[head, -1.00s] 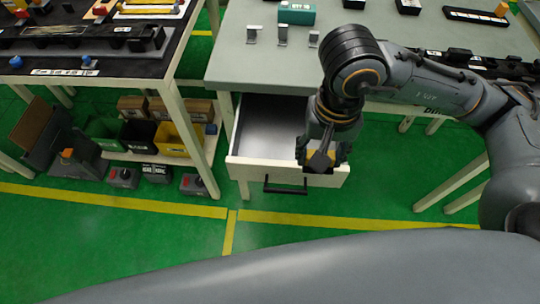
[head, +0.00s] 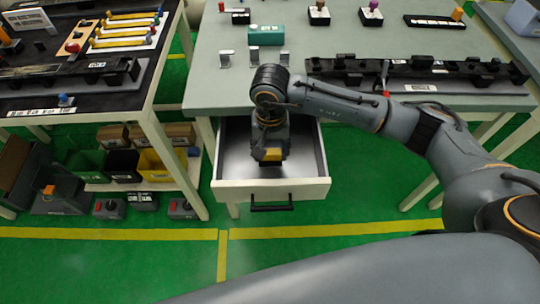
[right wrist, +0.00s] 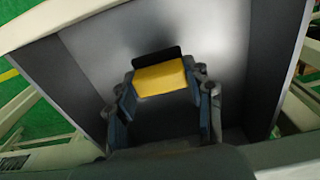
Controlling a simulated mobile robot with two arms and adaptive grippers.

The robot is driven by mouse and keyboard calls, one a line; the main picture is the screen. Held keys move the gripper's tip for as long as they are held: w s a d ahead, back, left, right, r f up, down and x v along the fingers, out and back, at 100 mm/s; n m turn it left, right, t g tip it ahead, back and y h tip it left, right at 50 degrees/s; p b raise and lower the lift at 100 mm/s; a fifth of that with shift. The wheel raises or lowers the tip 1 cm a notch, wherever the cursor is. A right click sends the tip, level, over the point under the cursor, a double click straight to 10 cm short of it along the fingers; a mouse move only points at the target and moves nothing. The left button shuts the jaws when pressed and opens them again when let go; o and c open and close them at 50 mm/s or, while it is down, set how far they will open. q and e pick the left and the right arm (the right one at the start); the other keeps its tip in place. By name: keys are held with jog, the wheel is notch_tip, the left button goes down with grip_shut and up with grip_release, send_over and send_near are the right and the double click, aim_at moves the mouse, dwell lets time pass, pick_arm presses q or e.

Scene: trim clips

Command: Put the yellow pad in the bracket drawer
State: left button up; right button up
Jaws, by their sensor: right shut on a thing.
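The drawer (head: 308,188) under the grey bench is open, and its grey interior is bare around my gripper. My right gripper (head: 270,157) points down into the drawer opening, nearer the middle than the edges. It is shut on the yellow pad (right wrist: 160,77), which sits between the fingers in the right wrist view. A black strip (right wrist: 156,56) shows just beyond the pad. The drawer floor lies beneath the pad; I cannot tell whether the pad touches it. In the head view the pad is mostly hidden by the gripper. My left gripper is not in view.
The grey bench top (head: 225,95) above the drawer carries small metal brackets (head: 254,56), a teal box (head: 265,35) and a long black trim piece (head: 420,70). A dark bench (head: 75,100) stands left, with bins on a low shelf beneath. Green floor lies in front.

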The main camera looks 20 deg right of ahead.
aim_at(270, 159)
notch_tip(270, 159, down, 2)
jog(key=shift+f+p, duration=0.2)
jog(key=shift+p, duration=0.25)
jog(key=shift+w+f, duration=0.1)
jog(key=shift+f, duration=0.3)
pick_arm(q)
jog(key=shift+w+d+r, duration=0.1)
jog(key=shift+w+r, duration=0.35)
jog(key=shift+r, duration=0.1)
pick_arm(e)
jog(key=shift+f, duration=0.2)
jog(key=o, duration=1.3)
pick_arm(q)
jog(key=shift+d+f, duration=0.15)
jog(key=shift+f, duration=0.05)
